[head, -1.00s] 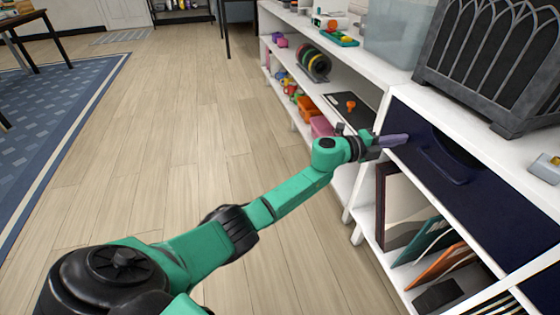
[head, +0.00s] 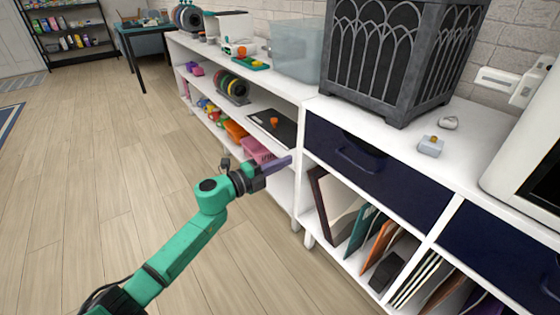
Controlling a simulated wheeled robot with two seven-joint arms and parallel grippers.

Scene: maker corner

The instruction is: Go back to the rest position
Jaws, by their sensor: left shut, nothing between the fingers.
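My left gripper (head: 277,166) is in the head view, at the end of my green arm that comes in from the lower left. Its purple-grey fingers are shut and hold nothing. It hangs in front of the white shelf unit, a little left of the dark blue drawer (head: 375,176), and looks apart from the drawer handle (head: 357,161). The drawer front looks flush with the unit. My right gripper is not in view.
The white shelf unit (head: 306,192) runs along the wall on the right. A dark lantern-like box (head: 400,60) and a clear bin (head: 299,48) stand on it. Upright folders (head: 361,229) fill the compartment under the drawer. The wooden floor (head: 110,170) at left is clear.

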